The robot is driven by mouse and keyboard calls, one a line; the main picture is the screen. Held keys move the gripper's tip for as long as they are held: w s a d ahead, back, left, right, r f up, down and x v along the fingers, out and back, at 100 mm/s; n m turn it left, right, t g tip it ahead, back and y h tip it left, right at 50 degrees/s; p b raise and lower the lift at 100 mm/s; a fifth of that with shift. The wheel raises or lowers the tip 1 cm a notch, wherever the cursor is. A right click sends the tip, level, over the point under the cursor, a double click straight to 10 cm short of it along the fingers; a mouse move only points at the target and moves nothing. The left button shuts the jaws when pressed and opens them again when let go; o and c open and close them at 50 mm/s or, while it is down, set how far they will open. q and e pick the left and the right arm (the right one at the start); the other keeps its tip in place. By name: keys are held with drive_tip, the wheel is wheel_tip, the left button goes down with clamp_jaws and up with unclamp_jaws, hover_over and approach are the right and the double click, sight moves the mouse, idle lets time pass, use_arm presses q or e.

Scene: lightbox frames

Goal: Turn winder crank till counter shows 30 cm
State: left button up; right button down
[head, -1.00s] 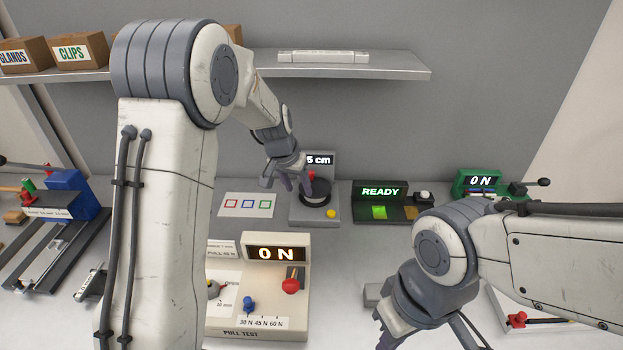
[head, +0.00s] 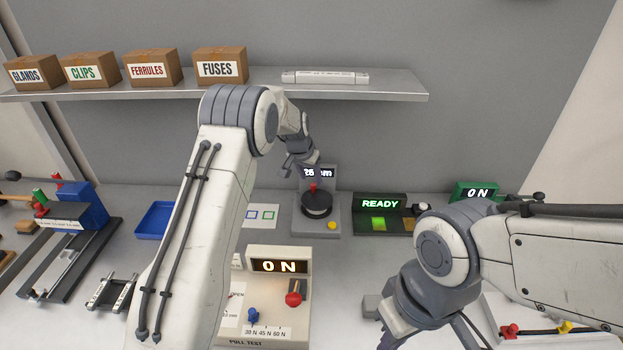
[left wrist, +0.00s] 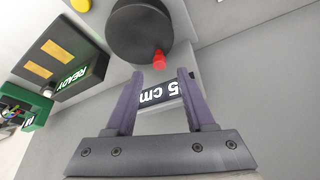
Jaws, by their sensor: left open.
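The winder (head: 301,219) stands at the back middle of the bench, with a black round drum (head: 317,205) and a red crank knob (head: 313,187). Its lit counter (head: 319,172) is partly covered by my left gripper in the head view. In the left wrist view the counter (left wrist: 160,93) shows "5 cm" between the fingers; any digit before the 5 is hidden. My left gripper (left wrist: 160,76) is open and empty, with the red knob (left wrist: 158,59) just beyond its fingertips. My right gripper (head: 382,322) hangs at the front right; its jaw opening is unclear.
A yellow button (head: 332,225) sits on the winder's base. A green-lit READY unit (head: 380,214) stands right of it. A shelf (head: 400,94) with labelled boxes runs above. A blue tray (head: 158,221) lies left.

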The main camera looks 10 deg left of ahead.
sight(313, 185)
use_arm(q)
drive_tip(key=shift+p+x, duration=0.4)
drive_tip(key=shift+x, duration=1.8)
drive_tip(key=shift+s, duration=0.15)
clamp_jaws()
drive_tip(key=shift+a, duration=0.2)
drive_tip(key=shift+d, duration=0.15)
drive_tip(key=shift+d+f+m+b, duration=0.1)
drive_tip(key=shift+m+b, duration=0.2)
drive_tip(key=shift+b, duration=0.1)
